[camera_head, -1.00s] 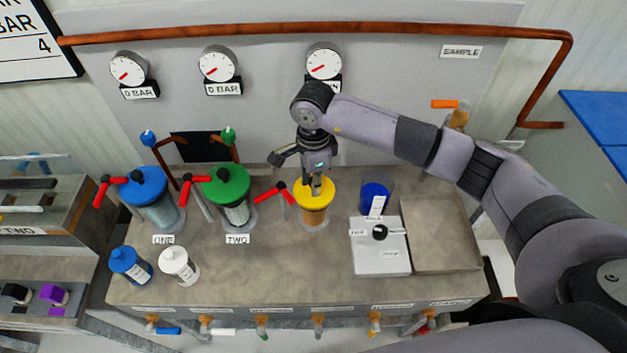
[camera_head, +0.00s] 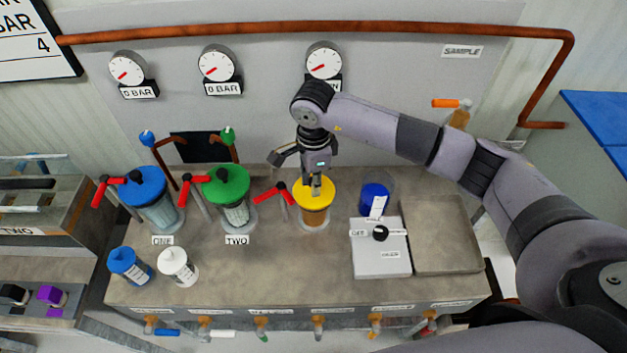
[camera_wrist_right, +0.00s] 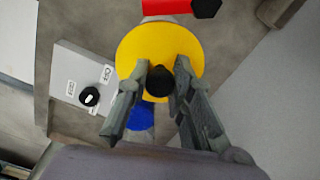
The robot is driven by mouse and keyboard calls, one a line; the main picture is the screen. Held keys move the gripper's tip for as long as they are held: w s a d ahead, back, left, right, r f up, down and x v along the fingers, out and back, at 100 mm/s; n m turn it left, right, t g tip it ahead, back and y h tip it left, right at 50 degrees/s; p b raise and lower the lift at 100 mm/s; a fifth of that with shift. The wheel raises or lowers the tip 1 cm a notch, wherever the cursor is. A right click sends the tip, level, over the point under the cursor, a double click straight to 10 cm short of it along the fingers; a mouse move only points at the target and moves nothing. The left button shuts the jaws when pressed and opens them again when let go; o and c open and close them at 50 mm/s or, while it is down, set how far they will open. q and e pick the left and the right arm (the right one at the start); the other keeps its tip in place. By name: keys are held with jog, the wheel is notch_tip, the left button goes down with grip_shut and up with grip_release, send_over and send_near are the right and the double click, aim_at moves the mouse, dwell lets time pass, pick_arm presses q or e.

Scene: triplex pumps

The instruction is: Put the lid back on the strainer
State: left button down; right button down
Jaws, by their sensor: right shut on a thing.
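The strainer (camera_head: 314,217) is a clear cup with amber-brown contents, standing upright on the bench. Its yellow lid (camera_head: 323,190) is at the cup's top, roughly level; I cannot tell whether it is fully seated. In the right wrist view the yellow lid (camera_wrist_right: 150,40) shows as a disc with a black knob (camera_wrist_right: 158,80) between my fingers. My right gripper (camera_head: 315,190) points down from above and is shut on the lid's knob. It also shows in the right wrist view (camera_wrist_right: 160,78). My left gripper is not in view.
Blue-lidded (camera_head: 143,186) and green-lidded (camera_head: 226,184) strainers stand left, and a red-handled valve (camera_head: 272,193) is close beside the yellow one. A blue cup (camera_head: 372,195), a white box (camera_head: 382,258) and an empty tray (camera_head: 440,240) are on the right. Two bottles stand front left.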

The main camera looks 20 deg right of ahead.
jog(key=c, duration=1.3)
grip_release()
jog(key=shift+c, duration=0.2)
jog(key=shift+o, duration=0.5)
jog(key=o, duration=0.4)
jog(key=shift+r, duration=0.1)
jog(key=shift+r+p, duration=1.5)
jog(key=shift+r, duration=1.95)
jog(key=shift+c, duration=0.4)
